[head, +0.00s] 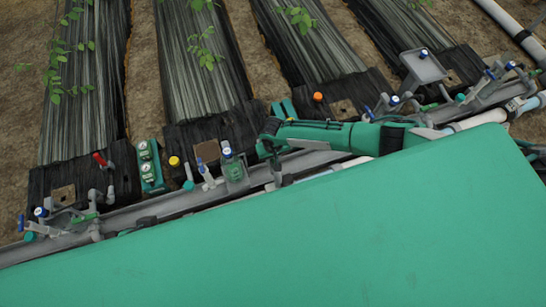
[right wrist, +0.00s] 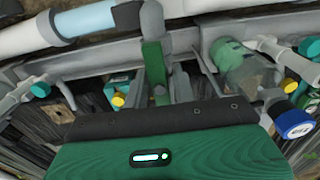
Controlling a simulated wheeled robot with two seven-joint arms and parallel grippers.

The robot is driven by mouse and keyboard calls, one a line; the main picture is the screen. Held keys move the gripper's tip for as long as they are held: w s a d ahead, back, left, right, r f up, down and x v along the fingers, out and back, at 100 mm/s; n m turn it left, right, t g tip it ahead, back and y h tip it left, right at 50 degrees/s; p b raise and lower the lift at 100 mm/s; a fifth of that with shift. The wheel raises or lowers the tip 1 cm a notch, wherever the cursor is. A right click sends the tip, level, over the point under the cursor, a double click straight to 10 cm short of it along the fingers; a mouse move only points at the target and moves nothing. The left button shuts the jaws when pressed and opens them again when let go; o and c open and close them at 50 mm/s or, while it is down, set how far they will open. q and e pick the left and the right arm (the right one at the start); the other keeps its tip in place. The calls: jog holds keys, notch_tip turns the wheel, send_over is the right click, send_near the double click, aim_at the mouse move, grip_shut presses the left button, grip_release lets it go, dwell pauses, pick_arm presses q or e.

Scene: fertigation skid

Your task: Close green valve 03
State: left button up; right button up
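A green lever (right wrist: 154,62) stands beside a grey elbow pipe in the right wrist view. It looks like a green valve handle, but I read no number on it. My right gripper (head: 265,141) reaches in from the right over the grey rail in the head view. In the wrist view its dark fingers lie either side of the lever's lower end, with a gap, and seem open. In the head view the gripper and arm hide this spot. My left gripper is not in view.
A clear-bowled filter with a blue cap (right wrist: 296,124) stands close right of the gripper in the wrist view. Planted rows lie behind.

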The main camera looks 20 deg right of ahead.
grip_shut()
jog(key=m+p, duration=0.2)
jog(key=m, duration=0.1)
jog(key=m+p, duration=0.2)
jog(key=m, duration=0.1)
jog(key=m+p, duration=0.3)
jog(key=shift+s+a+r, duration=0.1)
jog(key=shift+r, duration=0.15)
jog(key=m+p, duration=0.2)
jog(key=m, duration=0.4)
jog(key=shift+f+p, duration=0.1)
jog(key=shift+p, duration=0.25)
jog(key=m, duration=0.3)
jog(key=shift+f+p, duration=0.1)
jog(key=shift+p, duration=0.25)
jog(key=shift+f+m, duration=0.1)
jog(key=shift+m, duration=0.7)
jog(key=o, duration=0.5)
grip_release()
notch_tip(320, 180, up, 10)
jog(key=p, duration=1)
